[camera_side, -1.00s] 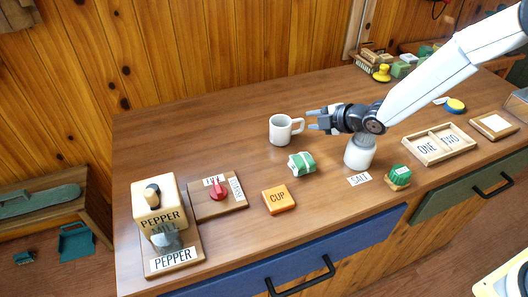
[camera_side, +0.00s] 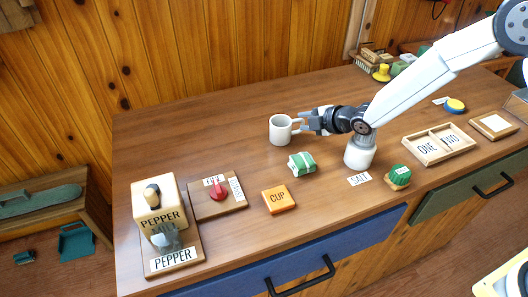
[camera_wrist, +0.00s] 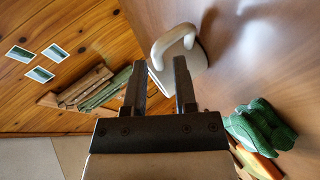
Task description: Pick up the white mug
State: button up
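The white mug (camera_side: 279,131) stands upright on the wooden counter, its handle on the right, towards my gripper. My gripper (camera_side: 303,123) is level with the handle, its fingertips right beside it. In the wrist view the mug (camera_wrist: 190,56) is just past the fingertips. I cannot tell whether a finger touches the handle.
A green-and-white bundle (camera_side: 301,164) lies in front of the mug, near an orange CUP block (camera_side: 279,199). A white jar (camera_side: 359,154) stands under my wrist beside the SALT label (camera_side: 359,179). The counter left of and behind the mug is clear.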

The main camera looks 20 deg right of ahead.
aim_at(299, 120)
jog(key=shift+x, duration=2.5)
jog(key=shift+r, duration=0.15)
grip_shut()
